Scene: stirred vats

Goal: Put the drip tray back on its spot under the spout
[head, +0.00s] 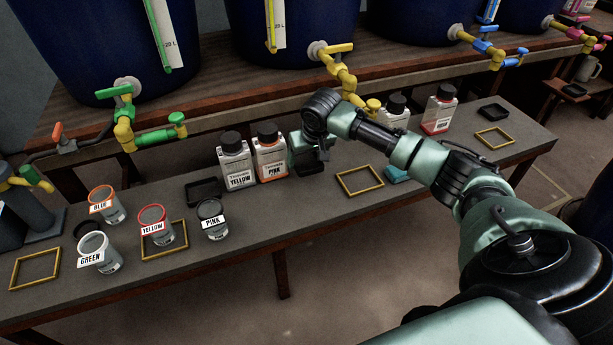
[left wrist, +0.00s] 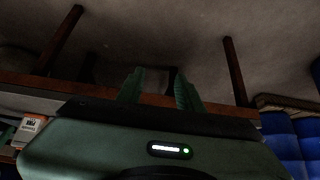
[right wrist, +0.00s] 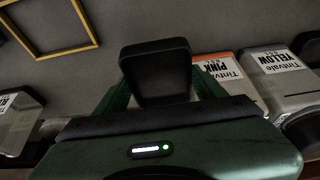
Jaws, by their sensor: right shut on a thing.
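My right gripper (head: 306,163) reaches down over the bench beside the pink bottle. In the right wrist view it is shut on a small black drip tray (right wrist: 155,72), which sits between its green fingers. In the head view the gripper mostly hides this tray. A yellow outlined frame (head: 360,181) lies empty on the bench to the right of the gripper. The yellow spout (head: 345,80) is above and behind it. My left gripper (left wrist: 160,90) shows only in the left wrist view, with its fingers apart and nothing between them.
The yellow bottle (head: 236,161) and pink bottle (head: 270,152) stand close left of the gripper. Other black trays (head: 203,191) (head: 493,112) lie on the bench. Several labelled cups, including the pink cup (head: 212,219), stand left. A teal item (head: 396,174) lies right of the empty frame.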

